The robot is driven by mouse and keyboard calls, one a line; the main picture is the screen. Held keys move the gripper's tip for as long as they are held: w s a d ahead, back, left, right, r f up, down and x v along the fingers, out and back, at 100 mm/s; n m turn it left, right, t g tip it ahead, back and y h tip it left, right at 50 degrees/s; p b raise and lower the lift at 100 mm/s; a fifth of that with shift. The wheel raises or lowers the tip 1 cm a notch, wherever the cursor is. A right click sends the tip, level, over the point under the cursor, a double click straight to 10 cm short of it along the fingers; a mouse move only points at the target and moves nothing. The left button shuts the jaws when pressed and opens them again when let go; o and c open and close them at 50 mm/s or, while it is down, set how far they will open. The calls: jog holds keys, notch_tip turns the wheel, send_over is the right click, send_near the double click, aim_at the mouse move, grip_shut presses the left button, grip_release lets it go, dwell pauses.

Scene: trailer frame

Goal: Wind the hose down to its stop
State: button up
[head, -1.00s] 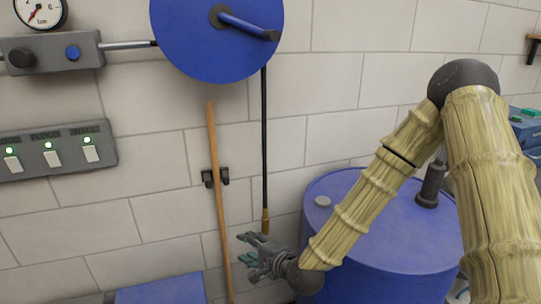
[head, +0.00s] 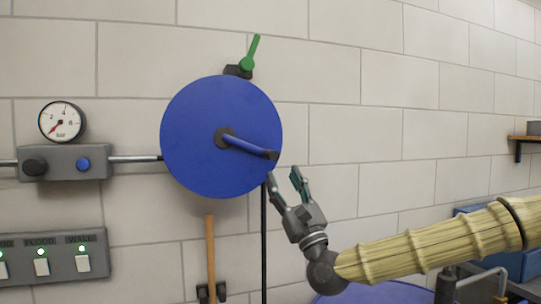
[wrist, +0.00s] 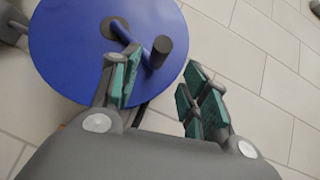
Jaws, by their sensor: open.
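A round blue hose reel (head: 195,140) is mounted on the wall, with a blue crank arm (head: 245,145) ending in a dark knob (head: 271,155) at its right. The black hose (head: 264,235) hangs straight down from the reel's right side; its lower end is out of view. My gripper (head: 284,184) is open and empty, just below and to the right of the knob, fingers pointing up. In the wrist view the reel (wrist: 70,50) fills the upper left, and the knob (wrist: 162,46) shows beyond and between my open fingers (wrist: 155,92), not between the pads.
A green lever (head: 251,52) sits above the reel. A pressure gauge (head: 62,121) and grey valve box (head: 65,163) are at left, above a switch panel (head: 62,258). A wooden handle (head: 211,250) stands below the reel. A blue drum (head: 375,293) is at bottom right.

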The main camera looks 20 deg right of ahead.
aim_at(271, 154)
jog(key=p+x, duration=0.2)
jog(key=x, duration=0.7)
jog(key=shift+a, duration=0.1)
grip_shut()
